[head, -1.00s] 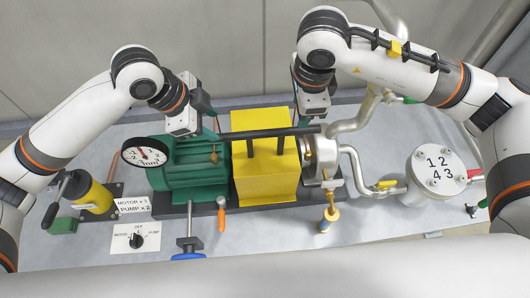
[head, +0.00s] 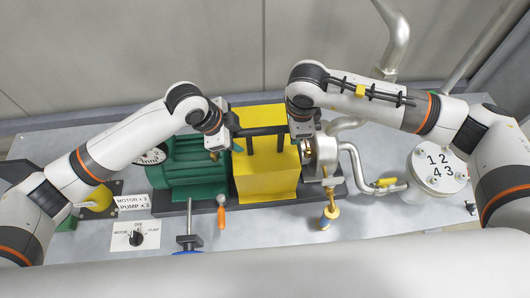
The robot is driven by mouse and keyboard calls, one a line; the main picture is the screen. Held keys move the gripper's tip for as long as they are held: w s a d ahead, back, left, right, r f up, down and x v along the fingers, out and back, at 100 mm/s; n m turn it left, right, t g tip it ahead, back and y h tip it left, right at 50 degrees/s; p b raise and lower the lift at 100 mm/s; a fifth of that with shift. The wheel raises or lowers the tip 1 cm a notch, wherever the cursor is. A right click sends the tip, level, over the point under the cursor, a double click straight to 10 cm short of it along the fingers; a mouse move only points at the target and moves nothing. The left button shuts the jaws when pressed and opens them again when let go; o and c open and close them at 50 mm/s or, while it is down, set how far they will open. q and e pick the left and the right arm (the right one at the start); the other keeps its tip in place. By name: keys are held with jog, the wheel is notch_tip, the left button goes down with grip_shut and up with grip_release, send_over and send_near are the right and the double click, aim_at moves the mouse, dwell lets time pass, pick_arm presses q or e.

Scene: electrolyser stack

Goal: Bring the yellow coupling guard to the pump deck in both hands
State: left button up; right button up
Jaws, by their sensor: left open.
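The yellow coupling guard (head: 266,180) stands upright between the green motor (head: 185,172) and the metal pump (head: 326,155) on the dark base. A black crossbar (head: 263,131) on posts runs over its top. My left gripper (head: 234,132) is open at the left end of the crossbar; its fingertips are small and partly hidden, so I cannot tell whether they touch it. My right gripper (head: 301,138) is at the right end of the crossbar, above the pump side. Its fingers are mostly hidden behind its own body, and I cannot see whether they are shut.
A round dial (head: 152,156) is partly behind my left arm. An orange-handled tool (head: 221,215), a brass valve (head: 329,212) and a selector switch (head: 137,238) are in front. A numbered flange (head: 440,165) and curved pipes stand at the right.

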pick_arm(q)
grip_shut()
pick_arm(e)
grip_shut()
dwell(1.2)
